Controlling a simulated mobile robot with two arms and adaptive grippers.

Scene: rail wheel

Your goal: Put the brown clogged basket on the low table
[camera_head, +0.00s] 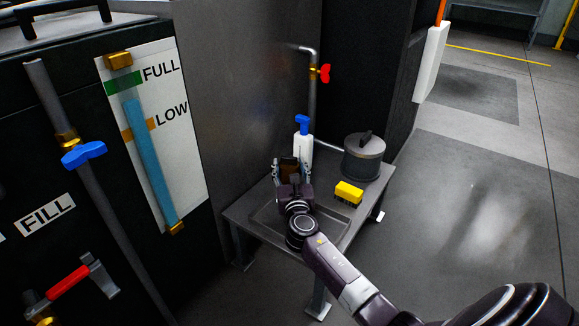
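The brown basket (289,166) is a small dark brown block between the two fingers of my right gripper (291,172). The fingers stand wide, one on each side of it, with a gap visible on the right side. The basket's lower part is hidden by the gripper, so I cannot tell whether it rests on the table. The low table (243,212) is a grey metal table with a shallow recessed top. My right gripper is over its middle, reaching in from the front right. My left gripper is not in view.
On the table stand a white bottle with a blue top (303,148), a grey lidded pot (363,158) and a yellow brush (349,191). A pipe with a red valve (324,73) rises behind. A black panel with a level gauge (150,130) stands left. Floor at right is clear.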

